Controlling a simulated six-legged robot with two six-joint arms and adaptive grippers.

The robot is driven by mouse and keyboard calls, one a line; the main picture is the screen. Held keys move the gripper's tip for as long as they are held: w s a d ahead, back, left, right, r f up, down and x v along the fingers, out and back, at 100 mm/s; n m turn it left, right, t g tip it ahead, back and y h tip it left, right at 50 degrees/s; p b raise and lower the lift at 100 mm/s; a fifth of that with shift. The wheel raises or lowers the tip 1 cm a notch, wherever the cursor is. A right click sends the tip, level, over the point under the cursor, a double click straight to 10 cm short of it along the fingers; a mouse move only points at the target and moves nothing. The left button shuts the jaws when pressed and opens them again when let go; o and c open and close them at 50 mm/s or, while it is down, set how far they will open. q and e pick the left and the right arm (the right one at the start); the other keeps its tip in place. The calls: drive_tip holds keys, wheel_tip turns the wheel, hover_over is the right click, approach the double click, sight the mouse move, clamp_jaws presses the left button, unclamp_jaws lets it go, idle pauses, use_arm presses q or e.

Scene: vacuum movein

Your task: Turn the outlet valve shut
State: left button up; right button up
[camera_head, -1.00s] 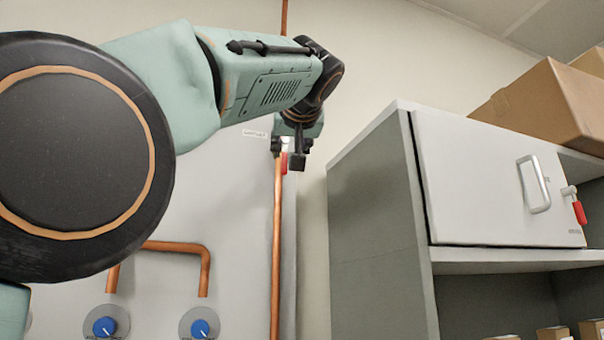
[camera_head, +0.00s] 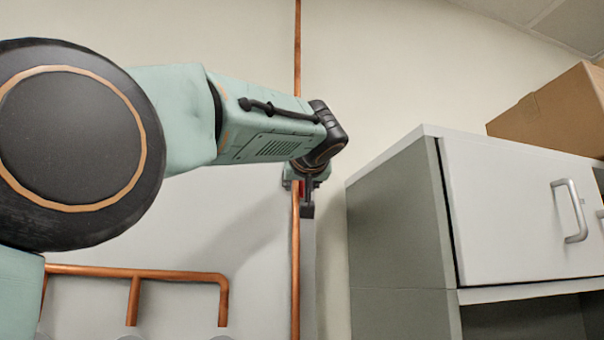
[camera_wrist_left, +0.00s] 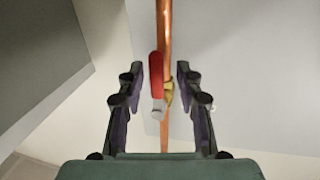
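The outlet valve has a red handle (camera_wrist_left: 156,72) with a bare metal end and a brass-yellow body (camera_wrist_left: 168,92) on a vertical copper pipe (camera_wrist_left: 165,25). In the left wrist view my left gripper (camera_wrist_left: 158,75) is open, with one finger on each side of the handle and a gap to both. In the head view the left gripper (camera_head: 305,197) is at the pipe (camera_head: 296,260), and only a sliver of red shows behind it. The arm hides most of the valve there. My right gripper is in neither view.
A grey cabinet (camera_head: 395,220) with a white door (camera_head: 510,210) stands close to the right of the pipe. A cardboard box (camera_head: 550,115) sits on top of it. Bent copper pipes (camera_head: 170,273) run along the white panel at lower left.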

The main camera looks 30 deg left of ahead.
use_arm(q)
drive_tip(key=shift+w+f, duration=0.1)
drive_tip(key=shift+w, duration=0.35)
drive_tip(key=shift+s+a, duration=0.1)
drive_tip(key=shift+s, duration=0.05)
drive_tip(key=shift+c, duration=0.3)
drive_tip(key=shift+c, duration=1.4)
clamp_jaws()
